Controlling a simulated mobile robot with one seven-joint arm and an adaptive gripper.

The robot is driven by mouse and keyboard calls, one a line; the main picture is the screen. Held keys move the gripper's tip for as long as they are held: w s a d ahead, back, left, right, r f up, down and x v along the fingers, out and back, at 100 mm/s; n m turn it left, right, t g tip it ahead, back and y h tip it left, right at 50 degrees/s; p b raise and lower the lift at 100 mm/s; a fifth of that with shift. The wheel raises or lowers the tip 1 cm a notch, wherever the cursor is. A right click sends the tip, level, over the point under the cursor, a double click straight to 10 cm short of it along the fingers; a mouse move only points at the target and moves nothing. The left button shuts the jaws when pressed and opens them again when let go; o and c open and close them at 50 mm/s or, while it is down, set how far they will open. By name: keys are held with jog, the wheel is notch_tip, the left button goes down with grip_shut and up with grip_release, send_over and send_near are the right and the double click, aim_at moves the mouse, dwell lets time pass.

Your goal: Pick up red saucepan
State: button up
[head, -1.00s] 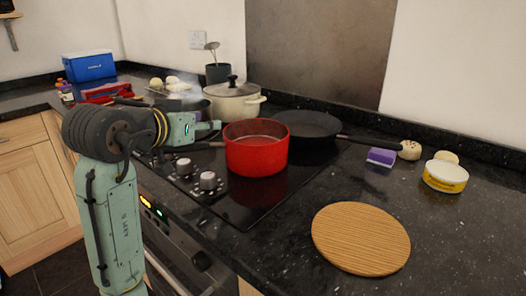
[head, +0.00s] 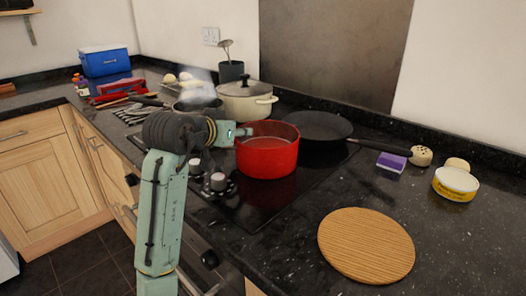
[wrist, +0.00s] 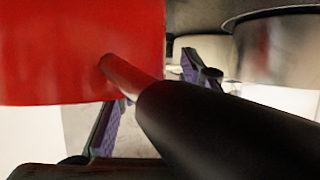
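The red saucepan (head: 268,158) stands upright on the black hob, left of the dark frying pan. Its red side (wrist: 70,55) fills the upper left of the wrist view. Its handle (wrist: 225,125), red near the pan and black further out, runs toward the lower right there. My gripper (head: 232,133) is at the saucepan's left side in the head view, where my arm hides the handle. In the wrist view my gripper (wrist: 151,82) has its purple-padded fingers apart, one on each side of the handle. I see no clear contact; the handle hides part of the fingers.
A dark frying pan (head: 318,124) is close on the right, a cream lidded pot (head: 246,100) behind, and a steaming pan (head: 198,106) behind left. A round wooden board (head: 366,245), purple sponge (head: 391,162) and yellow tub (head: 455,184) lie right. Counter between is clear.

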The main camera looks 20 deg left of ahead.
jog(key=shift+w+f, duration=0.1)
jog(key=shift+w, duration=0.15)
jog(key=shift+c, duration=0.3)
grip_shut()
dwell(0.5)
